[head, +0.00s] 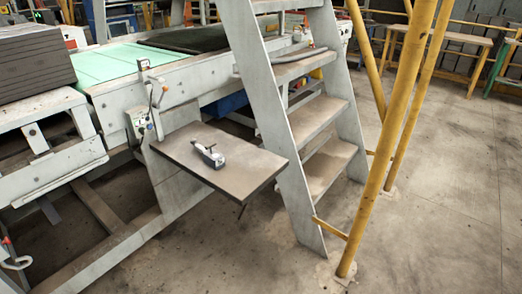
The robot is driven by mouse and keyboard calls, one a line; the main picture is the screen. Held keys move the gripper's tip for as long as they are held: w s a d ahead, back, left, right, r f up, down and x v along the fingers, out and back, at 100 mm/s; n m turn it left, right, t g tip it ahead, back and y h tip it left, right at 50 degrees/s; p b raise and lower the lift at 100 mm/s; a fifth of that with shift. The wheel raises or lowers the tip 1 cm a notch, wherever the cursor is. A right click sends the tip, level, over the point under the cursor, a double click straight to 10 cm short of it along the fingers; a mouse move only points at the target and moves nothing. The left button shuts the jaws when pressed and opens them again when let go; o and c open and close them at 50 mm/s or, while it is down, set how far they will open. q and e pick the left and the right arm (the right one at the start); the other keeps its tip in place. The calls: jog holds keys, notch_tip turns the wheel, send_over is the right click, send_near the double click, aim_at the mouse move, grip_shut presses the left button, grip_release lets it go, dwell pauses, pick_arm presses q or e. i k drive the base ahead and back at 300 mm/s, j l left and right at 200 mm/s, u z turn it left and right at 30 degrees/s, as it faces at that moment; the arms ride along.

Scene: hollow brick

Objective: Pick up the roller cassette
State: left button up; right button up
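A small grey and dark object (210,155) lies on a flat brown shelf (245,167) near the middle of the head view. It has a rounded body and a thin dark part sticking up. It is the only loose item on the shelf and may be the roller cassette, but it is too small to tell for sure. Nothing is touching it from above. Neither of my grippers is in view.
A grey metal stair (318,118) rises close to the shelf's right side. Yellow posts (398,118) stand further right. A lever (157,108) sticks up behind the shelf's left corner. Dark stacked slabs (32,68) are at left. The concrete floor (450,190) at right is clear.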

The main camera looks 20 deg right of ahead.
aim_at(211, 158)
jog(key=z, duration=0.15)
jog(key=u, duration=2.4)
jog(key=z, duration=2.4)
jog(key=i+l+u, duration=0.4)
jog(key=i+l, duration=0.55)
